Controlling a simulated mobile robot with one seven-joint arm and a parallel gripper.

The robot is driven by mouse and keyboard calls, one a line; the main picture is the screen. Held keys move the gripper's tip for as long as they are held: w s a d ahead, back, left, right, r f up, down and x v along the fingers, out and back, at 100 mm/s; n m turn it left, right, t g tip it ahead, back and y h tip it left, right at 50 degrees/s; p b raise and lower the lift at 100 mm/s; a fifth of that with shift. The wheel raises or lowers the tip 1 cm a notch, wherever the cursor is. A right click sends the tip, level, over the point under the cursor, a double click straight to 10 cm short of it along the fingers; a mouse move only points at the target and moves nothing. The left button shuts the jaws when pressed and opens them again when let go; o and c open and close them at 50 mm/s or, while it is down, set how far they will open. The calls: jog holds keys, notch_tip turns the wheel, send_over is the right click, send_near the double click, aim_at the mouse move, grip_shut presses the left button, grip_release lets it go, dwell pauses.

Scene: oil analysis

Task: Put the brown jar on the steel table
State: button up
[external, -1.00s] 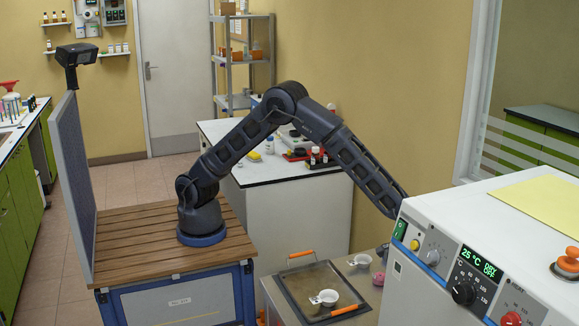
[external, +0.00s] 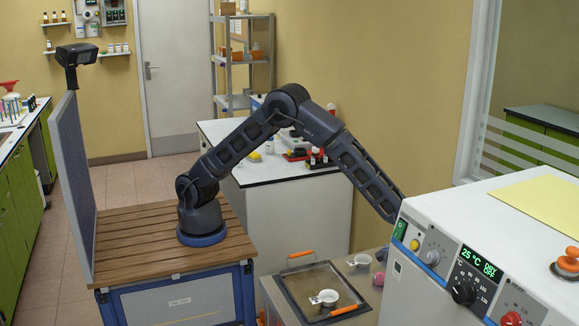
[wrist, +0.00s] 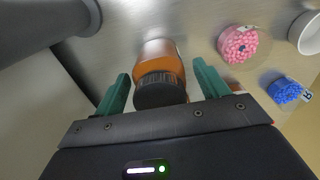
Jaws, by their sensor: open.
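The brown jar (wrist: 159,70) has an amber body and a black ribbed cap. In the wrist view it stands between the two green fingers of my gripper (wrist: 162,82), cap towards the camera. The fingers are open, with a small gap on each side of the jar. The jar appears to rest on the steel table (wrist: 205,20), though its base contact is hard to make out. In the external view the steel table (external: 362,286) shows in part; my gripper and the jar are hidden behind the white instrument.
A dish of pink beads (wrist: 238,44), a dish of blue beads (wrist: 286,91) and a white cup (wrist: 306,33) are right of the jar. A tray with orange handles (external: 300,285) lies on the table. The white instrument (external: 440,235) stands in the foreground.

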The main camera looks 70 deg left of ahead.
notch_tip(320, 180, up, 11)
jog(key=shift+f, duration=0.1)
jog(key=shift+a+r, duration=0.1)
jog(key=shift+r, duration=0.6)
jog(key=w+a+r, duration=0.1)
jog(key=a+r, duration=0.5)
jog(key=a, duration=0.3)
jog(key=w+a+r+t+h, duration=0.1)
jog(key=a+r, duration=0.5)
jog(key=a, duration=0.3)
jog(key=a+r, duration=0.5)
jog(key=a, duration=0.4)
jog(key=s+a+r+t, duration=0.1)
jog(key=s+a+r, duration=0.25)
jog(key=a, duration=0.55)
jog(key=s+a+r+t, duration=0.1)
jog(key=s+a+r, duration=0.25)
jog(key=a, duration=0.55)
jog(key=s+a+f, duration=0.1)
jog(key=s+a, duration=0.7)
jog(key=s, duration=0.2)
jog(key=s+a+f+t+y, duration=0.1)
jog(key=s+a+f, duration=0.1)
jog(key=s+a, duration=0.7)
jog(key=shift+s+f+t, duration=0.25)
jog(key=shift+s+t, duration=0.05)
jog(key=shift+s, duration=0.7)
